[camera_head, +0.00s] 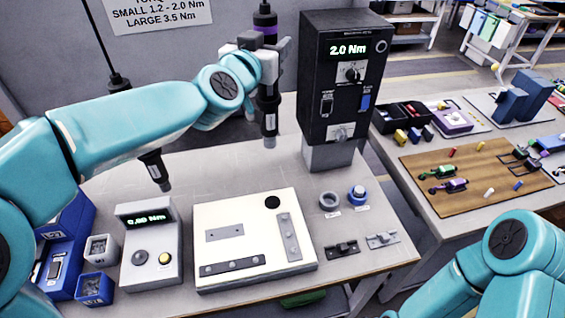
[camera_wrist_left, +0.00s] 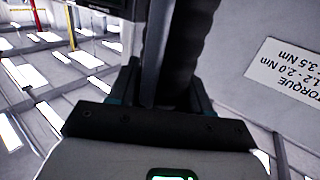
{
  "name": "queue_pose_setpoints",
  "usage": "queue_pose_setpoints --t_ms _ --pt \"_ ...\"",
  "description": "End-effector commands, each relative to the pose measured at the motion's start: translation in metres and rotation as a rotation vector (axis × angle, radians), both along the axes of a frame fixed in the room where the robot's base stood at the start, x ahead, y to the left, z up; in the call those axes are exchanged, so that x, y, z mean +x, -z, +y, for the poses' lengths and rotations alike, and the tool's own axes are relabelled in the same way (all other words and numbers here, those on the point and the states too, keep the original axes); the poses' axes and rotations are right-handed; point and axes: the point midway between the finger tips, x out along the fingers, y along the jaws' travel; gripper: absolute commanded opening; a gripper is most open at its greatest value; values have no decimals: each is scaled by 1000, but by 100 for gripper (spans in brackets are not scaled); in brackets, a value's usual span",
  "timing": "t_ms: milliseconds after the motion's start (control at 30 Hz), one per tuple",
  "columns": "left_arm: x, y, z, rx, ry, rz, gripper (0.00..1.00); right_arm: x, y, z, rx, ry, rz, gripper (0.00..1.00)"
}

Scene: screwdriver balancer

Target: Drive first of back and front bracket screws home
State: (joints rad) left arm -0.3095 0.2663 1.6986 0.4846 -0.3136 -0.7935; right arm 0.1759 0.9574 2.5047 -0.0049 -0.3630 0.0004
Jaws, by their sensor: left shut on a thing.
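My left gripper (camera_head: 262,62) is shut on a black screwdriver with a purple band (camera_head: 268,105). The screwdriver hangs upright, its tip above the table behind the white fixture plate (camera_head: 255,205). The left wrist view shows its dark body (camera_wrist_left: 178,60) between the fingers. On the plate lie a flat grey back bracket (camera_head: 224,233), a dark front bracket (camera_head: 232,266) with several screw heads, and a bracket along the right (camera_head: 288,236). How deep the screws sit is too small to tell. My right arm enters at lower right; its gripper is out of view.
A second screwdriver (camera_head: 155,172) hangs at left, above a grey meter reading 0.00 Nm (camera_head: 150,250). The black controller (camera_head: 342,85) reads 2.0 Nm and stands right of the held screwdriver.

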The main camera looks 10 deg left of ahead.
Motion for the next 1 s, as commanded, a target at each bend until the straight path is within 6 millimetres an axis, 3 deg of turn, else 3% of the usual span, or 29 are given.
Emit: queue_pose_setpoints --t_ms 567,633,767,1000 --pt "0 -5 4 -7 -18 -20 0 0 0 0 0 0 0 43" --pt "-1 2 6 -11 -38 -19 0 0 0 0 0 0 0 43" --pt "-12 38 2 -12 -61 -15 0 0 21 0 0 0 0 43" --pt "-41 115 -21 -6 -48 -4 0 0 79 0 0 0 1 43"
